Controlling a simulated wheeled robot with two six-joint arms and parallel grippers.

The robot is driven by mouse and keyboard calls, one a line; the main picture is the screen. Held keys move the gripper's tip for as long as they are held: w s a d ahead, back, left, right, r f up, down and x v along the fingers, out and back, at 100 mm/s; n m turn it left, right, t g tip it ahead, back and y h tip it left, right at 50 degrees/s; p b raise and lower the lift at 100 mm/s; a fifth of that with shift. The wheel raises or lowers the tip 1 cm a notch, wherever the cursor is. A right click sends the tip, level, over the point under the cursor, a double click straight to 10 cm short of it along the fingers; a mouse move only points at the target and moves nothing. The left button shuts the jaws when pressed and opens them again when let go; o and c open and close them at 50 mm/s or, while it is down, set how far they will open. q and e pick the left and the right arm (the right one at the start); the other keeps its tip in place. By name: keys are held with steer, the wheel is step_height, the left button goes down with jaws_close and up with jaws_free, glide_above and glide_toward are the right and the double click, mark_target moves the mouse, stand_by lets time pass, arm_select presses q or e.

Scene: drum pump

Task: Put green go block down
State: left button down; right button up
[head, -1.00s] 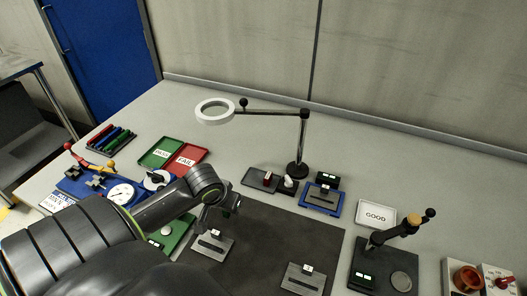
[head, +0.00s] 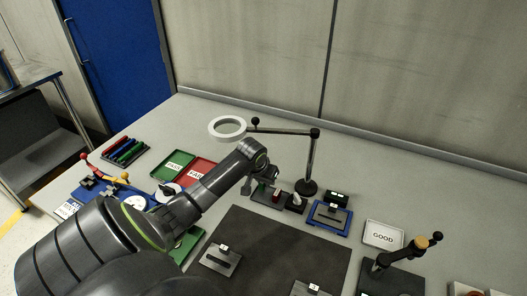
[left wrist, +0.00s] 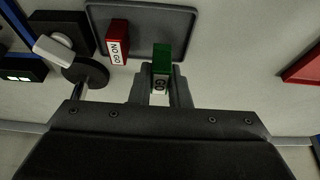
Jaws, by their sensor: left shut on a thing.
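My left gripper (left wrist: 158,88) is shut on the green go block (left wrist: 162,54), whose white GO label faces the wrist camera. In the left wrist view the block's green end overlaps the edge of a dark grey tray (left wrist: 183,22); I cannot tell if it touches the tray. The red NO GO block (left wrist: 118,42) stands in the same tray, left of the green block with a gap between. In the head view my left gripper (head: 248,186) is at the tray's left end, partly hidden by my arm. My right gripper is not in view.
A blue-framed fixture (head: 329,215) is to the right. The red FAIL tray (head: 200,169) and green PASS tray (head: 173,164) lie to the left. The dark mat (head: 285,240) in front has free room.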

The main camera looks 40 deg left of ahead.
mark_target(263, 188)
arm_select(q)
step_height(263, 188, down, 2)
steer(key=shift+f+p, duration=0.25)
steer(key=shift+p, duration=0.2)
steer(key=shift+f, duration=0.5)
steer(key=c, duration=1.6)
jaws_free()
steer(key=shift+f, duration=0.1)
steer(key=shift+c, duration=0.2)
steer(key=shift+s+r, duration=0.1)
steer(key=shift+r, duration=0.5)
steer(key=v, duration=1.1)
steer(key=shift+s, duration=0.1)
